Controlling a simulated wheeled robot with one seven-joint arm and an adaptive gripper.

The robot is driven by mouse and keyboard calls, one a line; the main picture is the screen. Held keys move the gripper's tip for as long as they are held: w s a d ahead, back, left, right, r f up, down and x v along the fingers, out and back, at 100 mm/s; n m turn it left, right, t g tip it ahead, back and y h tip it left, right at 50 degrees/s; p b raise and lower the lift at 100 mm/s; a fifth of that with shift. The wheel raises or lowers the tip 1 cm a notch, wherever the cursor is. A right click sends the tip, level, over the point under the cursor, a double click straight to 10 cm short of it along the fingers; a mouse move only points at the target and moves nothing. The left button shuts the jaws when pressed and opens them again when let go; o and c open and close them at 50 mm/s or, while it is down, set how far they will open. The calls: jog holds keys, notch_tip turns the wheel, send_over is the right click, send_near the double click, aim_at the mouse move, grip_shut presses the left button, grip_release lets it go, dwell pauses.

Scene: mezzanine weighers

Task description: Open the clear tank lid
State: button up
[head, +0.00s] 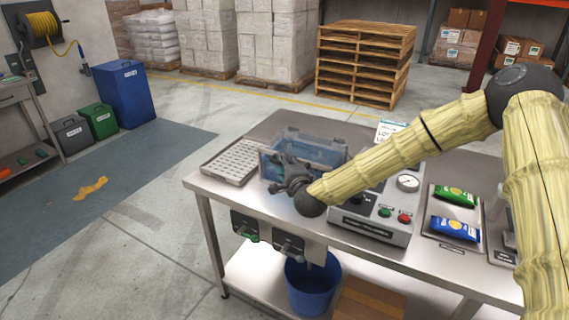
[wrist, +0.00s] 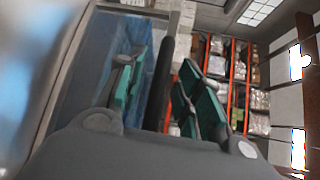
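The clear tank (head: 330,158) with blue contents stands on the steel table, left of the control box. Its clear lid (head: 318,138) is faint in the head view, and I cannot tell its exact angle. My gripper (head: 277,168) is at the tank's front left, partly covering it. In the wrist view, my gripper's green-padded fingers (wrist: 160,90) are apart. A dark bar (wrist: 168,70) runs between them, with gaps showing on both sides; I cannot tell whether it is part of the lid. The bluish tank wall (wrist: 105,60) shows left of the fingers.
A perforated metal tray (head: 232,161) lies left of the tank. A control box (head: 376,212) with a gauge and buttons stands to the right, then a tray with green and blue packets (head: 455,228). A blue bin (head: 313,285) is below the table.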

jog(key=shift+w, duration=0.1)
grip_shut()
